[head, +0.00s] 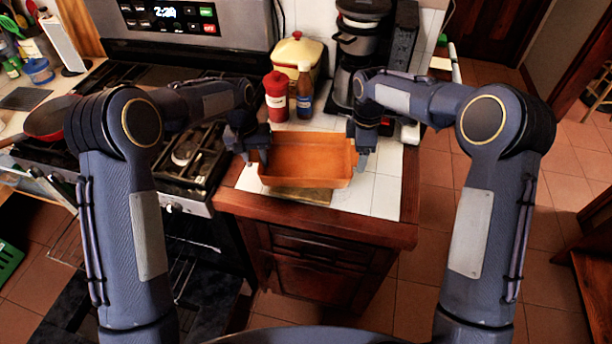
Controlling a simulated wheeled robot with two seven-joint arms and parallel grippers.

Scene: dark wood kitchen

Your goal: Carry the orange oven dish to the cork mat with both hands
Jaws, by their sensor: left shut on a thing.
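The orange oven dish (308,162) is a rectangular open tray at the middle of the tiled counter. The cork mat (300,196) shows as a tan strip below the dish's front edge; the dish hides the rest of it. My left gripper (254,158) is shut on the dish's left end wall. My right gripper (359,156) is at the dish's right end; its finger gap is too small to make out. I cannot tell whether the dish touches the mat or hangs just above it.
A red bottle (276,97), a brown bottle (305,95), a cream pot with a red-trimmed lid (298,55) and a coffee maker (358,45) stand behind the dish. The stove (185,150) lies left. White tiles (385,190) are free at right.

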